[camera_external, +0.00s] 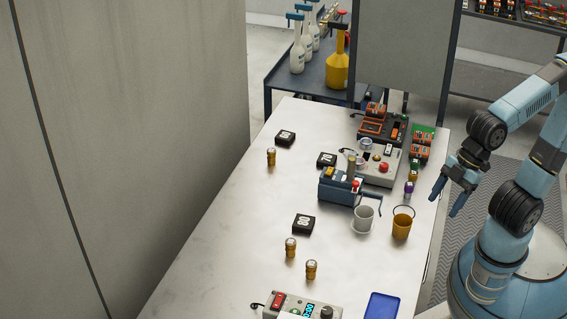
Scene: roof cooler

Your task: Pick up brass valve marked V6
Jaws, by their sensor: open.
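Three small brass valves stand upright on the white table (215,235). One brass valve (271,157) is at the far left, near a black block. Another brass valve (290,248) stands in the front middle, below a black block. A third brass valve (311,270) stands just to its right and nearer. Their markings are too small to read, so I cannot tell which is V6. My gripper (446,196) is open and empty, pointing down at the table's right edge, apart from all the valves.
Black blocks (304,224) lie around the table. A blue toolbox (341,187), a grey cup (363,218) and an amber mug (401,222) stand between my gripper and the valves. A control box (299,308) and a blue tray (382,306) are at the front. The table's left front is clear.

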